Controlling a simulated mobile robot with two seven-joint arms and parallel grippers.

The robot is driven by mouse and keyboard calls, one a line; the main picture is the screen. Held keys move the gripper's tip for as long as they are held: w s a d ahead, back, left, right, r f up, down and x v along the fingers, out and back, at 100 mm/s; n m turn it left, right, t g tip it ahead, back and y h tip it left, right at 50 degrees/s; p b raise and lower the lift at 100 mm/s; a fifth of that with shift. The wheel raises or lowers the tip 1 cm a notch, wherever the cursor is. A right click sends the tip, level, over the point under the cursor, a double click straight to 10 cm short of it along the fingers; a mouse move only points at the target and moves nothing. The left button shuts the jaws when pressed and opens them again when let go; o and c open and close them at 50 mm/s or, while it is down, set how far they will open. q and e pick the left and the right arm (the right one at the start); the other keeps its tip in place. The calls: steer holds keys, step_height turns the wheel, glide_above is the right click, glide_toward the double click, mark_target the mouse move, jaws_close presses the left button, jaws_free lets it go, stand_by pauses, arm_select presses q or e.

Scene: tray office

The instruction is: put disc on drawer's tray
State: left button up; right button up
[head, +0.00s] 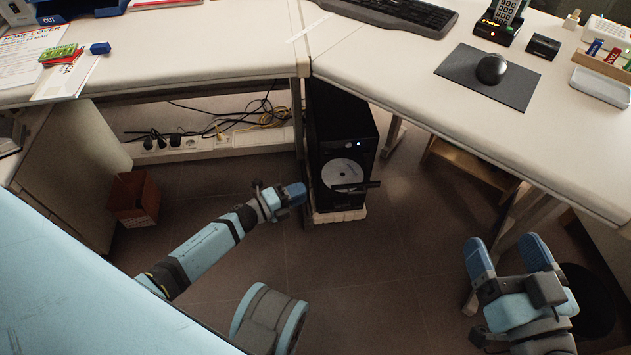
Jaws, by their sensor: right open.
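The pale, round disc (342,173) shows at the front of the black computer tower (341,112). It appears to lie on the tower's pulled-out drawer tray, whose dark front bar (358,187) sticks out to the right below it. I cannot tell whether the disc lies fully flat in the tray. My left gripper (296,194) is just left of the tower and the disc, with a visible gap to the disc. Its jaws are seen from the side, so their opening is unclear. My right gripper (509,252) is open and empty, well right of the tower.
White desks (400,80) meet above the tower, carrying a keyboard (395,12) and a mouse (491,68) on a dark mat. Cables and a power strip (190,142) lie behind at left. A brown bin (134,198) stands on the floor. The floor before the tower is clear.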

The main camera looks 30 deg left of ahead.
arm_select(q)
steer(key=shift+p+v, duration=0.3)
steer(key=shift+v, duration=1.7)
arm_select(e)
steer(key=shift+s+a+f+m+g, duration=0.2)
steer(key=shift+s+f+m+g, duration=0.1)
steer(key=shift+m, duration=0.2)
